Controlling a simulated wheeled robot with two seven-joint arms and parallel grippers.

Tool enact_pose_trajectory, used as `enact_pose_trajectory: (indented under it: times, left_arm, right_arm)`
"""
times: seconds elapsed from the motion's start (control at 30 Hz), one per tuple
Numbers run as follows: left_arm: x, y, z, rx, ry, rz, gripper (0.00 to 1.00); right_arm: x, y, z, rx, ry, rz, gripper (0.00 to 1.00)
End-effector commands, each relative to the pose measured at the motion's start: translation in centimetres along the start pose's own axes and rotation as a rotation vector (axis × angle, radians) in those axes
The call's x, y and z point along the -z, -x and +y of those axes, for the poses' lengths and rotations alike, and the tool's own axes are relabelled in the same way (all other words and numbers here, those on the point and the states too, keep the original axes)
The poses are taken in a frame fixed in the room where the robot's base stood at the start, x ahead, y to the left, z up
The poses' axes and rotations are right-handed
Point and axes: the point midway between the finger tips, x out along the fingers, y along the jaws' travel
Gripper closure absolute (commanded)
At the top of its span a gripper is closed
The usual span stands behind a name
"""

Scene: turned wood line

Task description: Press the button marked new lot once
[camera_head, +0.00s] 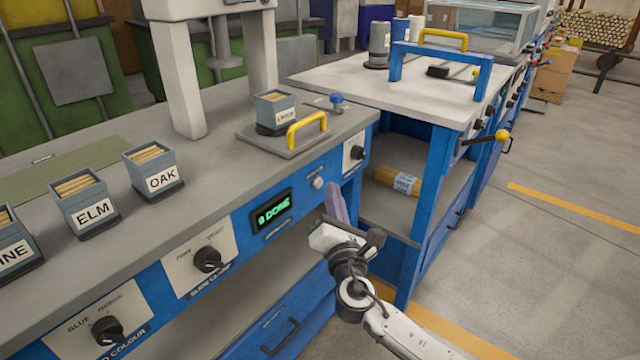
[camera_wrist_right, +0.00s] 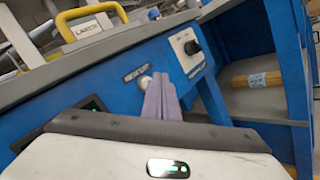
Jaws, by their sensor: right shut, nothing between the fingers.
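A small round pale button (camera_head: 318,182) sits on the blue front panel, right of the display. It also shows in the right wrist view (camera_wrist_right: 145,82), below a small label (camera_wrist_right: 135,72) whose text is too small to read surely. My right gripper (camera_head: 333,192) is shut and empty. Its purple fingers (camera_wrist_right: 160,88) point up at the panel, just right of the button. I cannot tell whether they touch the panel; the button is largely uncovered. The display (camera_head: 272,211) shows green text that looks like "0 DONE". My left gripper is not in view.
A dark knob (camera_head: 355,152) is right of the button, and another knob (camera_head: 208,260) is left of the display. Above, a tray with a yellow handle (camera_head: 307,128) holds the LARCH box (camera_head: 277,100). The OAK box (camera_head: 163,178) and ELM box (camera_head: 95,212) stand left.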

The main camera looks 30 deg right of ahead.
Motion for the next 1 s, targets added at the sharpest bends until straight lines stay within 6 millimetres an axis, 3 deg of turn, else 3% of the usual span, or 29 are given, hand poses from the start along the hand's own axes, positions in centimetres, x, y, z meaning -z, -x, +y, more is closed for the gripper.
enact_pose_trajectory:
  times: [1.0]
  left_arm:
    - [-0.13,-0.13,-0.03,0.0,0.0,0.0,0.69]
  right_arm:
    - [0.45,-0.61,0.47,0.0,-0.001,0.0,1.0]
